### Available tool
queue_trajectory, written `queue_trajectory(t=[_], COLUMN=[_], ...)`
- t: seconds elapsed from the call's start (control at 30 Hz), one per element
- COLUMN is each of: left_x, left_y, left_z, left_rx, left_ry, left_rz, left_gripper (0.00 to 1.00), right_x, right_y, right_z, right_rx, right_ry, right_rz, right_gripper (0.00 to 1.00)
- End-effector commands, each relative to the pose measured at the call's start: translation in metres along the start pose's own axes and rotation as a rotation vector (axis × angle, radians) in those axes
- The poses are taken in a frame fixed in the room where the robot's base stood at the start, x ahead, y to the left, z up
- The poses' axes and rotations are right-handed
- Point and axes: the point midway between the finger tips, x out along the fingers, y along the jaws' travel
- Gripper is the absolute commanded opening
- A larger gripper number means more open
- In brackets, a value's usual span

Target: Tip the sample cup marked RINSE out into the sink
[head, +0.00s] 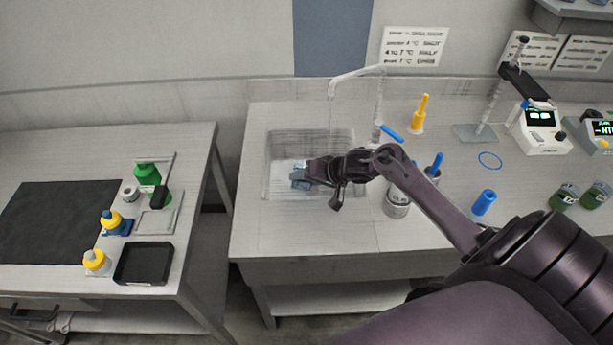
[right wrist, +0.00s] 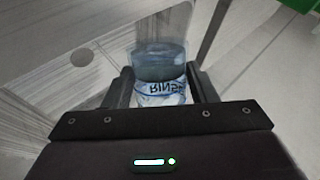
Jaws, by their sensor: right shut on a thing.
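The RINSE sample cup (right wrist: 162,93) is a clear cup with blue-grey liquid in its far part, and its label reads upside down in the right wrist view. My right gripper (right wrist: 164,88) is shut on it, one finger on each side. In the head view the cup (head: 300,177) is small and partly hidden by my right gripper (head: 308,174), over the sink basin (head: 280,146). Its exact tilt is hard to tell, and no falling stream is visible. My left gripper is out of view.
A tall faucet (head: 357,72) with a blue lever (head: 392,134) stands behind the sink. A yellow bottle (head: 419,113), a metal beaker (head: 397,204) and a blue cylinder (head: 484,202) stand to the right. A gap separates the left bench (head: 60,160) from the sink counter.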

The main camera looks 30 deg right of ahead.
Motion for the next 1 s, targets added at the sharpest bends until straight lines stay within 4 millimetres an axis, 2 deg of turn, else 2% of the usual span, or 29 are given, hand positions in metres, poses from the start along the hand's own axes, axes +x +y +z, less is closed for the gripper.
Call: queue_trajectory(t=[1.0], left_x=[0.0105], left_y=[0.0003], left_z=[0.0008], left_rx=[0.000], left_ry=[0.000], left_rz=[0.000], left_gripper=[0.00], right_x=[0.0033], right_y=[0.0039], right_z=[-0.0009], right_rx=[0.075], right_ry=[-0.076], right_rz=[0.000], right_gripper=[0.28])
